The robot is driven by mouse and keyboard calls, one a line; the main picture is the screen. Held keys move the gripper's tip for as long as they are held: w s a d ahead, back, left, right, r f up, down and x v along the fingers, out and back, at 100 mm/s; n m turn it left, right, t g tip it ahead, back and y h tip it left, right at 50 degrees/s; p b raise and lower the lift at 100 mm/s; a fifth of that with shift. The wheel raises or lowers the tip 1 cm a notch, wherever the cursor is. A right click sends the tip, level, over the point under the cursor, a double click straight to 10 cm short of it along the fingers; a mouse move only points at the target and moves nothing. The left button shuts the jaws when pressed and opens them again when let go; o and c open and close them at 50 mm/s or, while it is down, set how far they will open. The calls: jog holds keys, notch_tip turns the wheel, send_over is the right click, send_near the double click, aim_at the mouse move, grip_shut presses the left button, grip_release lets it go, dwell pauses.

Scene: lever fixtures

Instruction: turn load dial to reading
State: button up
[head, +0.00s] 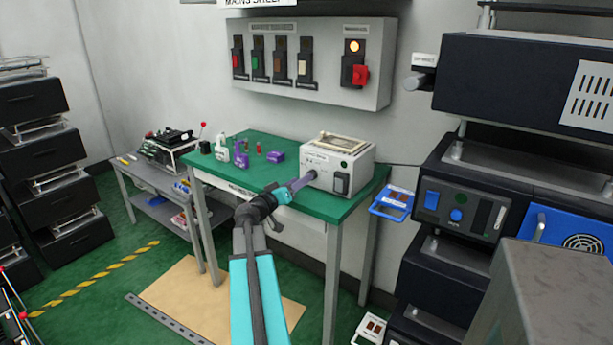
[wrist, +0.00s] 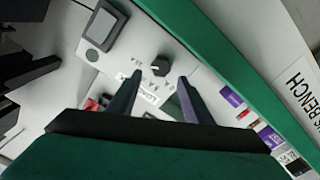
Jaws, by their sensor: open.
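The load dial (wrist: 160,67) is a small dark round knob on the pale front panel of a box, with marks and lettering around it in the wrist view. In the head view the box (head: 352,166) stands on the green bench, and my gripper hides the dial. My gripper (wrist: 160,76) is open, one finger on each side of the dial in the picture. The tips look close to the panel; I cannot tell whether they touch the dial. In the head view my gripper (head: 307,180) reaches the box's front left. The dial's reading is too small to make out.
A dark rocker switch (head: 342,184) sits on the box front, also seen in the wrist view (wrist: 101,29). Small purple and white items (head: 240,150) stand left on the green bench (head: 310,207). A wall panel (head: 310,60) with levers hangs above. Dark racks stand right.

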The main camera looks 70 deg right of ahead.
jog(key=shift+p+x, duration=0.35)
jog(key=shift+x, duration=2.05)
jog(key=c, duration=1.1)
